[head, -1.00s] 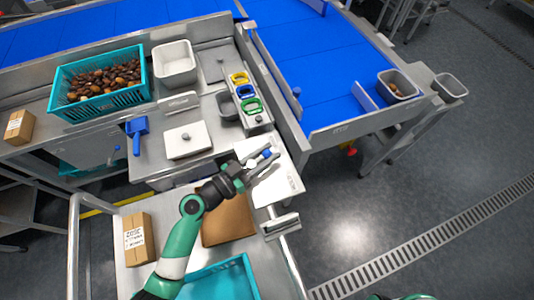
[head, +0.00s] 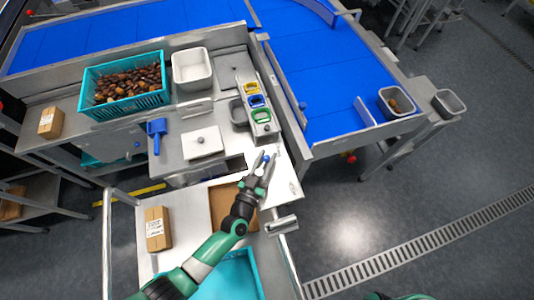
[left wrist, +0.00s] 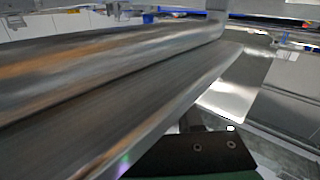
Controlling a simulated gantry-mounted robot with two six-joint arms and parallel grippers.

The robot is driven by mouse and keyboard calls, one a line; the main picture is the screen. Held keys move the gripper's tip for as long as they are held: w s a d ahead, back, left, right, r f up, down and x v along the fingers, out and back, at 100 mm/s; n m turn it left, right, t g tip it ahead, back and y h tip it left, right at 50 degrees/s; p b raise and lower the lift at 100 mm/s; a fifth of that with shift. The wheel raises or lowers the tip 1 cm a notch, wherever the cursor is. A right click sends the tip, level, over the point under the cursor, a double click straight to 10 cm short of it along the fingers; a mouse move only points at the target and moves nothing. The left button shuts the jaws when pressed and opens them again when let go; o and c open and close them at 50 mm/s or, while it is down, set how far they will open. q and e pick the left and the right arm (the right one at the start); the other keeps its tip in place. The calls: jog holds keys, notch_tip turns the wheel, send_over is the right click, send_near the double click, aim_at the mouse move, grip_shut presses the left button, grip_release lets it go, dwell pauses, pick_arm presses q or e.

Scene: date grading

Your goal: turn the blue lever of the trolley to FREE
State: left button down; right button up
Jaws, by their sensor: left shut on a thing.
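The trolley (head: 185,202) stands at the front, with metal rails on both sides. At its right far corner is a pale plate (head: 287,178), and the small blue lever (head: 267,158) shows there between my fingertips. My left gripper (head: 264,163) is shut on the lever, fingers pointing away from me. The fingers hide most of the lever, and I cannot read any marking for FREE. The left wrist view is filled by a blurred, close grey metal part, and the lever cannot be made out there. My right gripper is not in view.
On the trolley are a labelled carton (head: 158,229), a brown open box (head: 222,204) and a teal crate (head: 235,272). Behind stands a steel bench with a teal crate of dates (head: 125,104), a white bin (head: 192,88) and a blue scoop (head: 157,132). Open floor lies right.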

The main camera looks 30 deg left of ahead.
aim_at(257, 176)
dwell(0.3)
pick_arm(q)
jog(key=c, duration=0.6)
grip_release()
jog(key=shift+s, duration=0.1)
jog(key=s+p, duration=0.1)
jog(key=s, duration=0.2)
jog(key=s+p, duration=0.1)
jog(key=s, duration=0.3)
jog(key=s+d+p, duration=0.1)
jog(key=s, duration=0.3)
jog(key=shift+s, duration=0.2)
jog(key=shift+a, duration=0.1)
